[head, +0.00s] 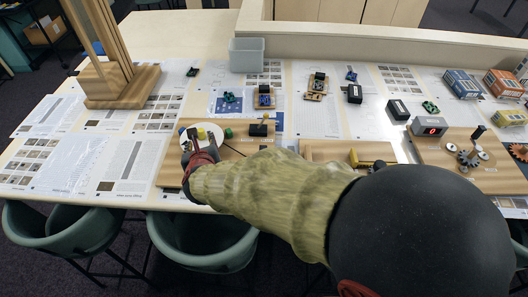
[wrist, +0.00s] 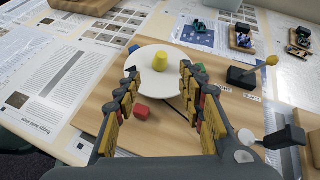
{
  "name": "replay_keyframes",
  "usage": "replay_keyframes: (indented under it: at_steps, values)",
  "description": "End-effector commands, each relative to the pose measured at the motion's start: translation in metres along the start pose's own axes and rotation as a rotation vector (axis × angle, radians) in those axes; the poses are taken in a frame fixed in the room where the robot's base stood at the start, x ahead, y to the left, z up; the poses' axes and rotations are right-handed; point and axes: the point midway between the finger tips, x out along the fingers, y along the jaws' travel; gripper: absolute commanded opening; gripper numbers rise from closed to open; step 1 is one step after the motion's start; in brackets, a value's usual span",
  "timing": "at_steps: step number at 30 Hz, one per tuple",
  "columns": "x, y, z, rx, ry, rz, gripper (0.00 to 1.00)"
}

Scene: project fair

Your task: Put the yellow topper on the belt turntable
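The yellow topper (wrist: 160,61) is a small cup shape sitting upright on the white round disc (wrist: 153,85) of the belt turntable, toward its far side. The topper also shows in the head view (head: 201,133). My gripper (wrist: 158,73) is open and empty. Its two fingers stand apart over the left and right sides of the disc, with the topper just beyond the fingertips and no visible contact. In the head view my gripper (head: 201,138) partly covers the disc (head: 217,130).
A red block (wrist: 141,112) lies on the wooden board between my fingers, near the disc. A black lever unit (head: 258,130) stands farther right. A grey bin (head: 246,55) is at the back.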

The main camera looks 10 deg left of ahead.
Motion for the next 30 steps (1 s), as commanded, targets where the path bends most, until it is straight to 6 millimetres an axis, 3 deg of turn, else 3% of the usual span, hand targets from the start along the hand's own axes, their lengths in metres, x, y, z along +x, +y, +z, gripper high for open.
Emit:
replay_keyframes:
  at_steps: [5, 8, 13, 17, 21, 26, 30]
  values:
    - [-0.001, -0.002, 0.001, -0.008, 0.000, 0.002, 0.40]
    - [-0.006, -0.013, 0.011, -0.076, -0.001, 0.018, 0.40]
    - [-0.035, -0.060, 0.040, -0.393, -0.006, 0.080, 0.40]
    - [-0.072, -0.104, 0.051, -0.734, -0.004, 0.132, 0.40]
    - [-0.119, -0.152, 0.047, -1.111, 0.011, 0.179, 0.40]
    - [-0.179, -0.205, 0.022, -1.542, 0.062, 0.240, 0.40]
    - [-0.237, -0.247, -0.014, -1.905, 0.142, 0.326, 0.40]
